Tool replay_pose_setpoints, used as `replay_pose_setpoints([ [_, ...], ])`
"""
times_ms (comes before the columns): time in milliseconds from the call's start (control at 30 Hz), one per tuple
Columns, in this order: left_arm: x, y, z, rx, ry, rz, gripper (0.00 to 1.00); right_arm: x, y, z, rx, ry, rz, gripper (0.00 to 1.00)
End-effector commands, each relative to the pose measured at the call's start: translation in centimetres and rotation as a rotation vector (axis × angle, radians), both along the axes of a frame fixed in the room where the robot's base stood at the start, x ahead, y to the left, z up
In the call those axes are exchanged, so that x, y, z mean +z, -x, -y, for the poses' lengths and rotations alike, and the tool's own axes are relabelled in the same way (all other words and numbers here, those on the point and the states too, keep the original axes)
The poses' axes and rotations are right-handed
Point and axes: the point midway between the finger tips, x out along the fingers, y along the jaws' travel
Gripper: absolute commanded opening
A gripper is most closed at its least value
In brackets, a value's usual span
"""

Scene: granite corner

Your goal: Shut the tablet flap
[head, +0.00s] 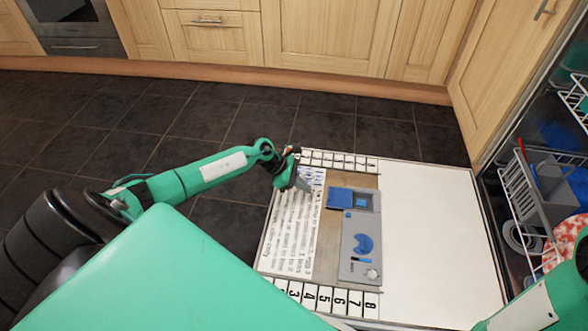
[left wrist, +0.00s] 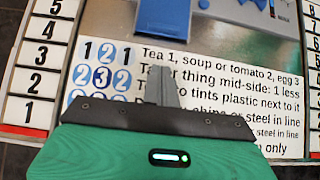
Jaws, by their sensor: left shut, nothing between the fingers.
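The grey dispenser panel (head: 352,260) is set in the white open door. Its blue tablet flap (head: 340,198) lies at the far left end of the panel, beside a compartment (head: 366,197) with a small blue spot in it. The compartment is uncovered, so the flap stands open. In the left wrist view the flap (left wrist: 165,17) is at the top edge, partly cut off. My left gripper (head: 304,186) is shut and empty, over the printed text left of the flap. Its fingertips (left wrist: 162,70) are apart from the flap. My right gripper is out of view.
The open door (head: 430,235) carries a printed text sheet (head: 290,245) and numbered strips (head: 335,160). A machine with white racks (head: 520,195) and dishes stands at the right. Wooden cupboards (head: 330,40) line the back. Dark floor tiles (head: 230,120) are clear.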

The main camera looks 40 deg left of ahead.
Motion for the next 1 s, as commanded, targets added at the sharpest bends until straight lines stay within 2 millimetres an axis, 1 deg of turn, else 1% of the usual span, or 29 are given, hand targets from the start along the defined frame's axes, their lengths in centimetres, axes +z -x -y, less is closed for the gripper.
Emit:
replay_pose_setpoints([
  [33,-1.3,-0.4,0.7,0.001,0.003,0.001,0.0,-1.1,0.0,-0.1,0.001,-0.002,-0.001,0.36],
  [100,-1.8,-0.9,1.6,0.0,0.003,0.003,0.0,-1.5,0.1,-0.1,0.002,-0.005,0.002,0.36],
  [200,-1.6,-1.5,3.0,-0.001,0.001,0.004,0.0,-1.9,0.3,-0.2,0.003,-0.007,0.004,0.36],
  [300,-1.5,-2.0,4.0,0.001,0.001,0.003,0.0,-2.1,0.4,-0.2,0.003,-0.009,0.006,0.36],
  [500,-1.3,-2.3,4.7,0.002,0.001,0.001,0.0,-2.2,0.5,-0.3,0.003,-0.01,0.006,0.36],
  [833,-1.2,-2.4,4.8,0.001,0.001,0.0,0.0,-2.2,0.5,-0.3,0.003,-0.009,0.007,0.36],
  [933,-1.1,-2.8,5.7,0.001,0.002,-0.001,0.0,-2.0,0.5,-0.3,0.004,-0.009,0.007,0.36],
  [1000,-1.0,-3.3,6.7,0.001,0.003,0.001,0.0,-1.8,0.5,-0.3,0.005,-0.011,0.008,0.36],
])
